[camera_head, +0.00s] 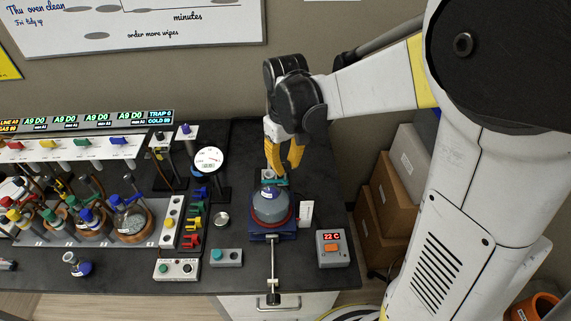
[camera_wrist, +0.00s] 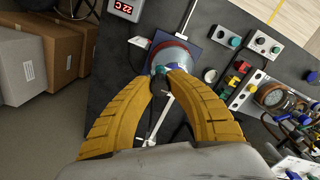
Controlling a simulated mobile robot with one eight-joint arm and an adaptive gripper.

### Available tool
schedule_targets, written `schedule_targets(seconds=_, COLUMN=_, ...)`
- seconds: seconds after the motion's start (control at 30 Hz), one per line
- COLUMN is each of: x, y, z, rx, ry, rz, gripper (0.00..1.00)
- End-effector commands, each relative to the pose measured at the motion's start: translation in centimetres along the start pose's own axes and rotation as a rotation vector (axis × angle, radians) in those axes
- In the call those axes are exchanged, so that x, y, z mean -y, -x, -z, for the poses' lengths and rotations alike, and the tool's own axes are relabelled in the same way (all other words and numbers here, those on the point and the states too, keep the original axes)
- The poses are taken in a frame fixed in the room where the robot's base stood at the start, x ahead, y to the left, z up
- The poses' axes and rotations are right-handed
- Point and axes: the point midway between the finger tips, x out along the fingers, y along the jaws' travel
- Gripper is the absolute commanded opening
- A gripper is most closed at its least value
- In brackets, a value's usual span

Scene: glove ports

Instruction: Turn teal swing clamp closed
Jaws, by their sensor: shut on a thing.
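The teal swing clamp (camera_head: 266,182) is at the back of the grey rounded vessel (camera_head: 271,205), which sits in a red-rimmed blue base on the dark bench. My gripper (camera_head: 283,170) reaches down from behind with its yellow fingers at the clamp. In the wrist view, a bit of the teal clamp (camera_wrist: 171,67) shows at the fingertips, in front of the vessel. The fingers (camera_wrist: 167,76) are close together there and shut on the clamp. They hide much of it, so its exact angle cannot be told.
A display reading 22 C (camera_head: 331,248) stands right of the vessel, and a round gauge (camera_head: 208,161) behind left. A rack of flasks (camera_head: 131,219) and colored valves fills the left. Cardboard boxes (camera_head: 388,219) stand right of the bench. A metal rod (camera_head: 272,270) runs to the front edge.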

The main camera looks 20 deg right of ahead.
Motion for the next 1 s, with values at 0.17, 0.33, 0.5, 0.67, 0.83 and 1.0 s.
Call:
schedule_targets(seconds=0.17, x=0.0, y=0.0, z=-0.1, rx=0.002, ry=0.0, rz=0.0, gripper=0.0)
schedule_targets(seconds=0.33, x=0.0, y=0.0, z=-0.1, rx=0.002, ry=0.0, rz=0.0, gripper=0.4)
schedule_targets(seconds=0.5, x=0.0, y=0.0, z=-0.1, rx=0.001, ry=0.001, rz=0.0, gripper=0.44)
schedule_targets(seconds=0.67, x=0.0, y=0.1, z=0.0, rx=0.001, ry=0.001, rz=0.0, gripper=0.44)
schedule_targets(seconds=0.83, x=0.0, y=2.0, z=0.0, rx=0.001, ry=0.001, rz=0.0, gripper=0.44)
schedule_targets(seconds=1.0, x=0.0, y=5.8, z=-0.1, rx=0.001, ry=0.001, rz=0.0, gripper=0.44)
